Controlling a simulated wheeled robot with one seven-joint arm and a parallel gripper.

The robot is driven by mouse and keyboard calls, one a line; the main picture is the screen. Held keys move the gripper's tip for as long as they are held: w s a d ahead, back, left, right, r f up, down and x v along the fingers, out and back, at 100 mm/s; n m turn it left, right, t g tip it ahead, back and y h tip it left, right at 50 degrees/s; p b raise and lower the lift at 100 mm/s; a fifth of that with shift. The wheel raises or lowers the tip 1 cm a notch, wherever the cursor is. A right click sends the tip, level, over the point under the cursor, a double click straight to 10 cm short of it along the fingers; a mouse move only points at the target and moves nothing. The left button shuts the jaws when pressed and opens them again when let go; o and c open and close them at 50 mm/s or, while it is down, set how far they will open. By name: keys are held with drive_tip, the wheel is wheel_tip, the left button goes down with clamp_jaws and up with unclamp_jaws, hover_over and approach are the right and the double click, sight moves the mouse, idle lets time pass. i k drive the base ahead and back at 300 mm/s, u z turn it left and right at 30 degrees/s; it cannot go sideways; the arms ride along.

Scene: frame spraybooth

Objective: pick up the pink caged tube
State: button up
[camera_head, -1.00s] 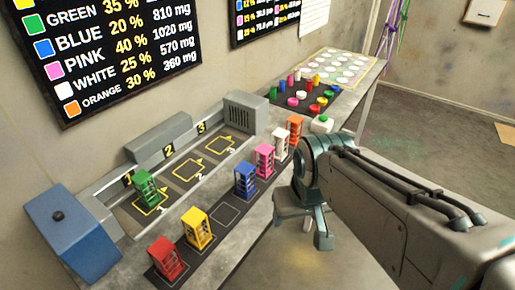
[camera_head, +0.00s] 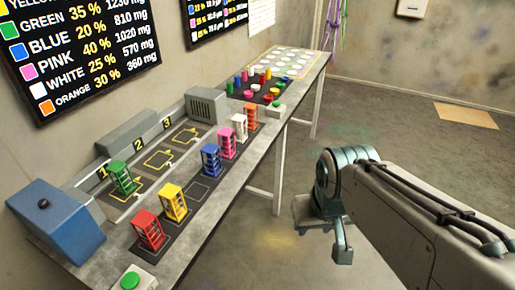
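The pink caged tube (camera_head: 226,143) stands upright on the dark strip along the front of the bench. It is between the blue caged tube (camera_head: 211,161) and the white caged tube (camera_head: 240,126). My gripper (camera_head: 325,238) hangs off the front side of the bench, over the floor, to the right of and apart from the pink tube. One finger shows clearly; the rest is partly hidden by my arm, so its opening does not show. I see nothing held in it.
Red (camera_head: 149,230), yellow (camera_head: 173,203) and orange (camera_head: 251,116) caged tubes share the strip. A green caged tube (camera_head: 123,178) stands at slot 1. A blue box (camera_head: 55,222) and a green button (camera_head: 131,280) are at the near end. Slots 2 and 3 are empty.

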sight(227, 153)
drive_tip(key=z, duration=0.2)
drive_tip(key=k, duration=0.55)
drive_tip(key=z, duration=0.65)
drive_tip(key=i, duration=1.3)
drive_tip(key=u, duration=0.9)
drive_tip(key=i, duration=0.7)
drive_tip(key=u, duration=1.1)
drive_tip(key=i, duration=0.25)
drive_tip(key=u, duration=0.25)
